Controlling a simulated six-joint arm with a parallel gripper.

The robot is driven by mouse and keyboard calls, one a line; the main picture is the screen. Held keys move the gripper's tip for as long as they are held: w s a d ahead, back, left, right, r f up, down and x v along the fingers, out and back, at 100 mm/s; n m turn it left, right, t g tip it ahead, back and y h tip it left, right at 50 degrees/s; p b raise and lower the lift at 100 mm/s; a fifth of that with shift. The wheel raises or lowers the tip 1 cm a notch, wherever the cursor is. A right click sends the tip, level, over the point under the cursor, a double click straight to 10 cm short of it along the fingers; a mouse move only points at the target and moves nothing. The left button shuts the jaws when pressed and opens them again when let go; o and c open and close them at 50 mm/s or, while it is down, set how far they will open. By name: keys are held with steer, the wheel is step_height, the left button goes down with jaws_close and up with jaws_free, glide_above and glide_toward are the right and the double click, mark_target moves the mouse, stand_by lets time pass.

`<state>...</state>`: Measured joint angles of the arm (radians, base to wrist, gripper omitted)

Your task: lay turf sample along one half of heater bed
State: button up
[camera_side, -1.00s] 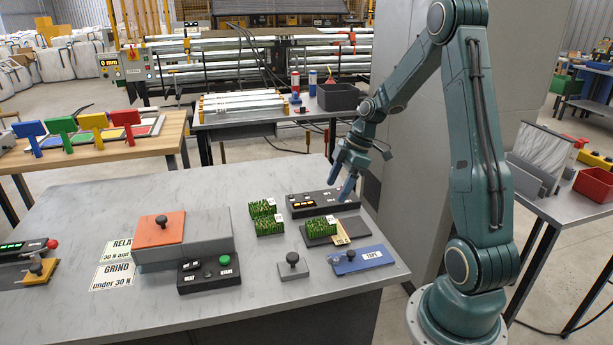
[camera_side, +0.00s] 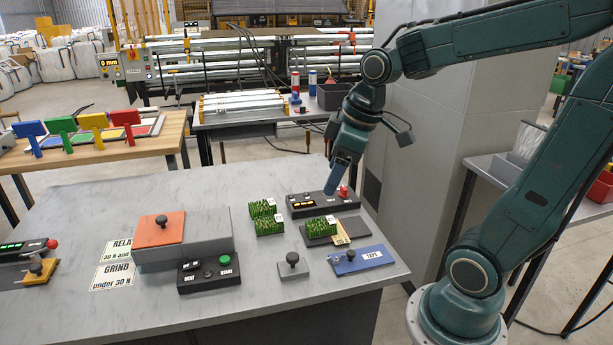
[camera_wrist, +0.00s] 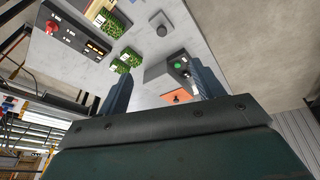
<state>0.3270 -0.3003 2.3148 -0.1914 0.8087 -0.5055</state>
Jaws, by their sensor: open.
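Two green turf samples (camera_side: 262,208) (camera_side: 270,227) with white tags lie side by side on the grey table. A third turf sample (camera_side: 319,227) lies on a dark flat plate (camera_side: 322,241) beside a yellow tag; this plate may be the heater bed, but I cannot tell for sure. My gripper (camera_side: 331,191) is open and empty above the black control box (camera_side: 322,203), behind the plate and apart from all turf. In the wrist view my gripper's fingers (camera_wrist: 162,86) are spread, with the two loose turf samples (camera_wrist: 130,56) (camera_wrist: 119,67) beyond them.
An orange-topped grey box (camera_side: 185,248) and a black HEAT/START box (camera_side: 208,272) stand left of the turf. A grey knobbed block (camera_side: 293,270) and a blue TAPE plate (camera_side: 361,260) lie in front. The table's left rear is clear.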

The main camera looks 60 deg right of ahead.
steer(key=s+a+r+m+t, duration=0.1)
steer(key=s+a+r+m, duration=0.1)
steer(key=s+a, duration=0.3)
steer(key=shift+s+m+t, duration=0.4)
steer(key=shift+s+m, duration=0.5)
steer(key=shift+s, duration=1.25)
